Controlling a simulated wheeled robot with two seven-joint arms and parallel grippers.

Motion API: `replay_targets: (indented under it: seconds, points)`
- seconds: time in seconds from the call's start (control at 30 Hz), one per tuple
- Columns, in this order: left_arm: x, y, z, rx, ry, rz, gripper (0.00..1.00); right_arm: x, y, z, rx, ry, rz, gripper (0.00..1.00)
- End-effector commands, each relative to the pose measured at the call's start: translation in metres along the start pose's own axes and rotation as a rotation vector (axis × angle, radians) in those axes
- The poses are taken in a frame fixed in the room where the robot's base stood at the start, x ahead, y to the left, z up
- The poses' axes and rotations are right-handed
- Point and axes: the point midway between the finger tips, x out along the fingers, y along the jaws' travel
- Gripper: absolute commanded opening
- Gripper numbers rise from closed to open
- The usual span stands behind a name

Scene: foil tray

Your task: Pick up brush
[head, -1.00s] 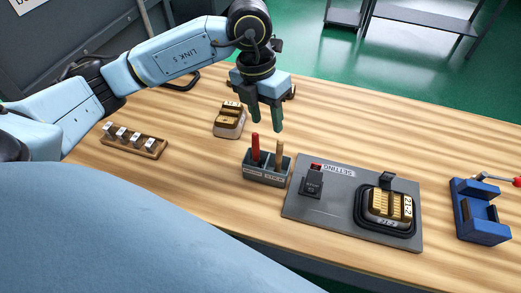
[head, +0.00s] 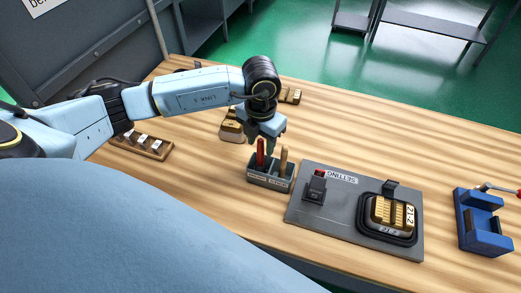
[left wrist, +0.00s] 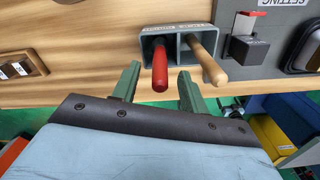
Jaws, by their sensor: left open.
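A grey two-slot holder (head: 270,183) stands on the wooden table, with a red-handled tool (head: 260,152) in its left slot and a wooden-handled tool (head: 283,161) in its right slot. The working ends are hidden inside, so I cannot tell which one is the brush. My left gripper (head: 268,146) is open and empty, just above and behind the holder. In the left wrist view the red handle (left wrist: 160,68) appears between the two green fingers (left wrist: 158,85), and the wooden handle (left wrist: 203,57) lies by the right finger. I see no contact. My right gripper is not in view.
Right of the holder is a grey plate (head: 300,218) with a switch box and a black tray holding a brass block (head: 392,213). A blue fixture (head: 482,222) stands far right. A wooden strip (head: 142,146) with several pieces lies left. The front table edge is near.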

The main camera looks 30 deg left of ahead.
Motion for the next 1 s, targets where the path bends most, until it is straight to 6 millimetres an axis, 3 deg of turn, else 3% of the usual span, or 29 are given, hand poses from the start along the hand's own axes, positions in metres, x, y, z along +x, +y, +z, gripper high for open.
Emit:
replay_targets:
  seconds: [0.17,0.43,0.77,1.0]
  points:
    - [0.02,0.0,0.0,0.0,0.0,-0.001,0.44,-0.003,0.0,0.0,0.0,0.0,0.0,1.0]
    - [0.022,0.0,0.0,0.001,0.0,-0.001,0.42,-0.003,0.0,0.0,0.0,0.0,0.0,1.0]
    - [0.022,0.0,0.0,0.0,-0.001,-0.001,0.0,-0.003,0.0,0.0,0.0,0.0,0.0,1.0]
    - [0.021,0.0,0.0,0.0,-0.001,-0.001,0.0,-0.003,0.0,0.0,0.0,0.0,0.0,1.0]
